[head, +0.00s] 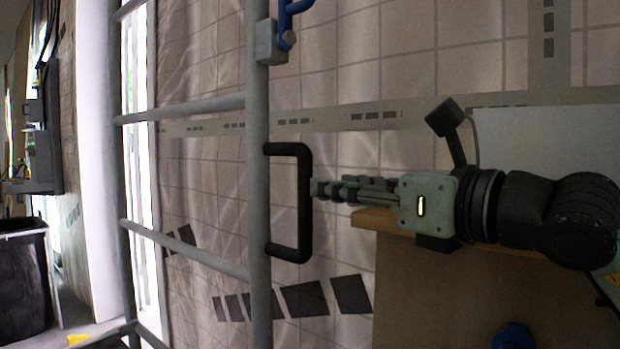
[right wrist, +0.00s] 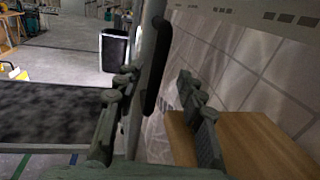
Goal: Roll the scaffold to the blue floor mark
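The scaffold's grey tubular frame (head: 258,180) stands upright in the left half of the head view. A black handle (head: 303,165) is fixed to its near post; the handle also shows in the right wrist view (right wrist: 159,65). My right gripper (head: 318,189) comes in from the right at the handle's upright bar. In the right wrist view its fingers (right wrist: 157,88) are apart, with the handle between their lines. I cannot tell whether they touch it. My left gripper is not in view.
A wooden-topped bench (head: 375,218) stands below my right arm, close to the gripper. A tiled wall (head: 345,60) is behind the scaffold. A dark bin (head: 22,285) stands at the far left. Open floor (right wrist: 60,60) shows beyond the scaffold in the right wrist view.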

